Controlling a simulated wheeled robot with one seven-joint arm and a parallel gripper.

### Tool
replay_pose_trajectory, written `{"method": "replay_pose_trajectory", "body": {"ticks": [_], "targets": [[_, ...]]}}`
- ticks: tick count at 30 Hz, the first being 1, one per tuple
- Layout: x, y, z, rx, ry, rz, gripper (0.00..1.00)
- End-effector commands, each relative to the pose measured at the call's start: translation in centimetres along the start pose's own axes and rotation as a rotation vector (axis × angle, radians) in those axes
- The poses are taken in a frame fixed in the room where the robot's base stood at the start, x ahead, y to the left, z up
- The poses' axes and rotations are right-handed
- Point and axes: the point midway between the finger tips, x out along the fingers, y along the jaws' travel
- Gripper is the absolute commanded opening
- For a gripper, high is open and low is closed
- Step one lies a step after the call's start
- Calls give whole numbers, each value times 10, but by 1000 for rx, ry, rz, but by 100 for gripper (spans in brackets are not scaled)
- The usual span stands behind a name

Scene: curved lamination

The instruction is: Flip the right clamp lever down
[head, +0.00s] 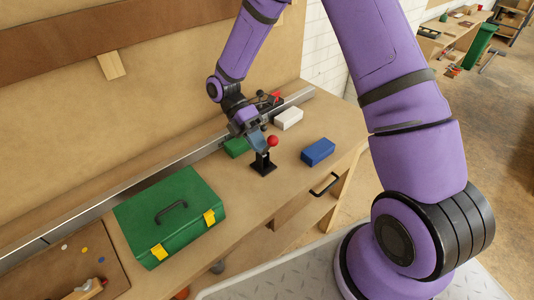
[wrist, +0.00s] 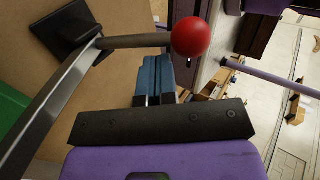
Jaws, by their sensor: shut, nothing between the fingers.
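A clamp with a black base (head: 263,168) stands on the bench, and its lever ends in a red ball (head: 273,141). The ball (wrist: 191,37) and the dark lever rod (wrist: 135,41) also show in the wrist view. My gripper (head: 259,147) is beside this ball, on its left. In the wrist view its blue fingers (wrist: 154,68) are shut with nothing between them, close to the rod; I cannot tell whether they touch it. A second red knob (head: 275,95) shows farther back, partly behind my wrist. I cannot tell for certain which one is the right clamp.
A long metal rail (head: 130,190) runs along the bench (head: 235,205). A green toolbox (head: 190,190) stands front left. A green block (head: 236,147), a white block (head: 289,118) and a blue block (head: 318,152) lie around the clamp. Bare bench lies in front of the clamp.

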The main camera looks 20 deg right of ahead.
Motion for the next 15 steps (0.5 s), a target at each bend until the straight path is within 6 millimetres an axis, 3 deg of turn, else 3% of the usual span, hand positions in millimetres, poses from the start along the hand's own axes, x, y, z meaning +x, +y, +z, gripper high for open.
{"method": "replay_pose_trajectory", "body": {"ticks": [6, 15], "targets": [[27, -26, -9, 0, 0, -2, 0], [40, -38, -14, 1, 1, 0, 0]]}}
